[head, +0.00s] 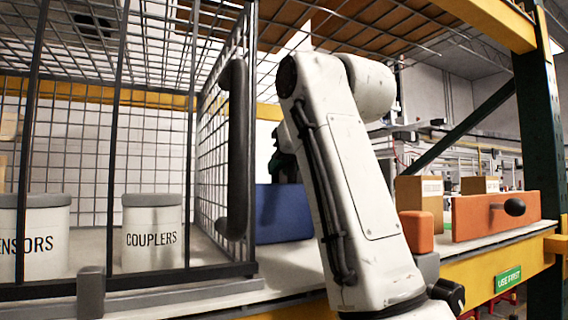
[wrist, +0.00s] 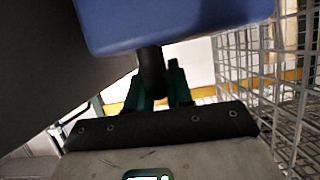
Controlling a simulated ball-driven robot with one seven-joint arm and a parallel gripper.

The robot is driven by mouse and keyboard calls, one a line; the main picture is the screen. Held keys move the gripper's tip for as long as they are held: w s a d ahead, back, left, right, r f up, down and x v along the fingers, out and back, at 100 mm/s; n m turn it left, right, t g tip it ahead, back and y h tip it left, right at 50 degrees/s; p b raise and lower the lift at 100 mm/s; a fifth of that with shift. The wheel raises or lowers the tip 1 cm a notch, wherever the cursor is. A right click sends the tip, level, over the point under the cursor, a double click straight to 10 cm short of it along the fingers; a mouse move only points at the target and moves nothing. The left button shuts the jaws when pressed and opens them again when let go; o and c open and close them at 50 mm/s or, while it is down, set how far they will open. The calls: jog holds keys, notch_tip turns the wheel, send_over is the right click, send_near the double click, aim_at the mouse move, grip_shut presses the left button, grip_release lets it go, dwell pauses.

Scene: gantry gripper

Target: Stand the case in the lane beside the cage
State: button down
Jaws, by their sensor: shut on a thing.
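The blue case (head: 284,214) is right of the cage (head: 222,130), partly hidden behind my arm. In the head view its lower edge is close to the shelf board; I cannot tell whether it touches. In the wrist view the case (wrist: 165,22) fills the top, with a dark stem (wrist: 152,72) below it. My gripper (wrist: 155,90) has green fingers shut on this stem. The cage's wire side (wrist: 285,85) is to the right there, with a visible gap to the case. In the head view the gripper (head: 284,163) is mostly hidden by my arm.
Inside the cage stand a COUPLERS tub (head: 151,235) and another labelled tub (head: 38,240). The cage has a thick dark handle (head: 237,150). An orange block (head: 417,231), an orange panel with a black knob (head: 490,217) and cartons (head: 420,195) are right of my arm.

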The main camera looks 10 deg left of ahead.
jog(key=c, duration=1.4)
grip_release()
jog(key=shift+f, duration=0.1)
jog(key=shift+c, duration=0.2)
jog(key=o, duration=0.4)
jog(key=b+v, duration=0.5)
jog(key=v, duration=0.7)
jog(key=shift+r, duration=0.25)
